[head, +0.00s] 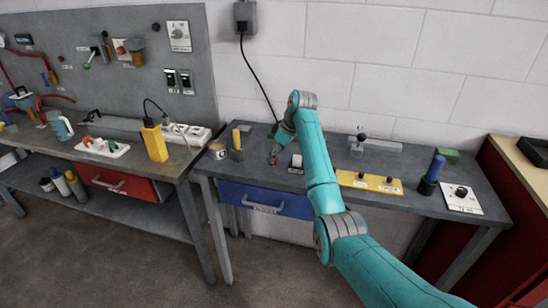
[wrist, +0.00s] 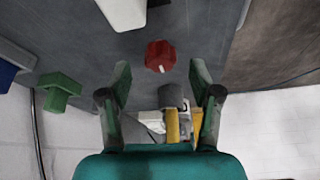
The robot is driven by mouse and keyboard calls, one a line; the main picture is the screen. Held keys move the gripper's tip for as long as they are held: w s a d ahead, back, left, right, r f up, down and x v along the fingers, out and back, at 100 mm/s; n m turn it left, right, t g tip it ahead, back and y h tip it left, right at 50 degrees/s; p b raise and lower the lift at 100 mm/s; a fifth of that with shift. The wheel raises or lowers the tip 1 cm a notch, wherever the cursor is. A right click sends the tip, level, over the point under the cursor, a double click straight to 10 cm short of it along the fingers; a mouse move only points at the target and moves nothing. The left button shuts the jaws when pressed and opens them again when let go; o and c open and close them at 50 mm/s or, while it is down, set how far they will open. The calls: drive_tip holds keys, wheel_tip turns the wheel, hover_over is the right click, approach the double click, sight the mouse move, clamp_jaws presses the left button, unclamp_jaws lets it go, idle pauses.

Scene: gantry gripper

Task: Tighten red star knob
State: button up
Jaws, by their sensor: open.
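The red star knob (wrist: 160,56) shows in the wrist view on a dark grey surface, with a white mark on its face. It sits just beyond the line between my fingertips, near the middle of the gap. In the head view it is a small red spot (head: 273,160) on the right-hand bench. My gripper (wrist: 161,72) is open, with one finger to each side and nothing between the pads. In the head view my gripper (head: 279,147) points down over the bench, partly hidden by my arm. I cannot tell whether the fingers touch the knob.
A white block (head: 296,163) lies close right of the knob. A cup (head: 217,150) and a yellow-handled tool (head: 237,140) stand to its left. A yellow panel (head: 369,182), a blue-handled tool (head: 432,173) and a white knob plate (head: 461,198) are farther right.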

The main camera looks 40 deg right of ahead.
drive_tip(key=shift+x, duration=1.1)
drive_tip(key=c, duration=1.1)
drive_tip(key=shift+m, duration=0.3)
